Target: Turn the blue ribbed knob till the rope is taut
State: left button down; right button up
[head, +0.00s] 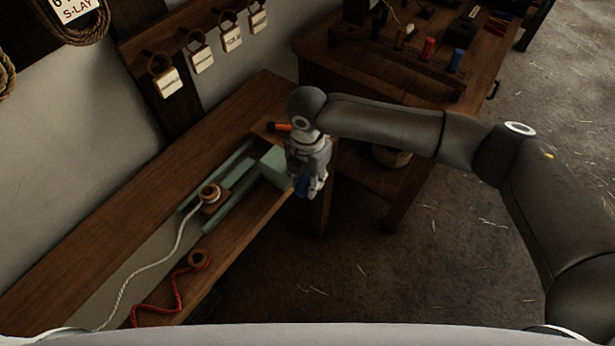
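The blue ribbed knob (302,186) shows in part at the right end of a pale green slide mechanism (274,168) on the wooden bench. My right gripper (313,187) points down at the knob and covers part of it. I cannot tell whether its fingers are open or closed around the knob. A pale rope (150,266) runs from a wooden bobbin-like piece (210,194) on the slide toward the lower left. It curves and hangs slack. My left gripper is not in view.
An orange handle (280,127) is behind my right gripper. A wooden workbench (400,65) with spools stands behind. Tagged rings hang on the wall. Floor at right is open.

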grip_shut()
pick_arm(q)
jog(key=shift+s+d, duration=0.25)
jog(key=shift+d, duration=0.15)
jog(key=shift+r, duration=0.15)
